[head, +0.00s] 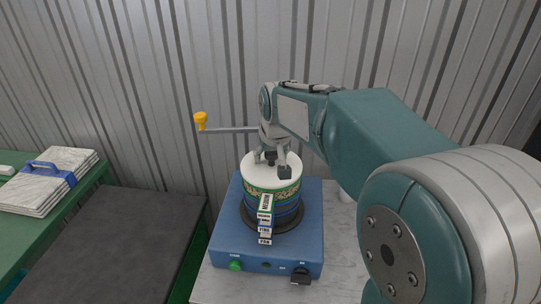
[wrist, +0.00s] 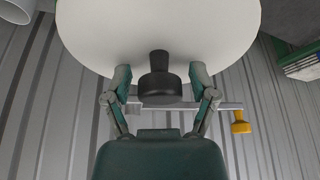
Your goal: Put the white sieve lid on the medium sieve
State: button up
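The white sieve lid (head: 258,172) is on top of the sieve stack (head: 285,207), and appears level. Its black knob (wrist: 160,85) stands up from the lid in the wrist view, where the white lid (wrist: 160,25) fills the top. My gripper (wrist: 160,76) is open, with one finger on each side of the knob and a visible gap on both sides. In the head view my gripper (head: 271,167) is right over the lid and hides part of it.
The stack stands on a blue shaker base (head: 225,237) with a green button (head: 235,265) and a black switch. A bar with a yellow knob (head: 200,119) reaches left behind my gripper. A green table (head: 45,232) with folded white sacks (head: 60,165) is at left, beside a dark grey surface.

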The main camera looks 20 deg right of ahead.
jog(key=v, duration=1.2)
jog(key=s+f, duration=0.5)
jog(key=s, duration=0.5)
jog(key=s+f+t, duration=0.1)
jog(key=s+f, duration=0.5)
jog(key=s, duration=0.5)
jog(key=shift+s+f, duration=0.15)
jog(key=shift+f, duration=0.15)
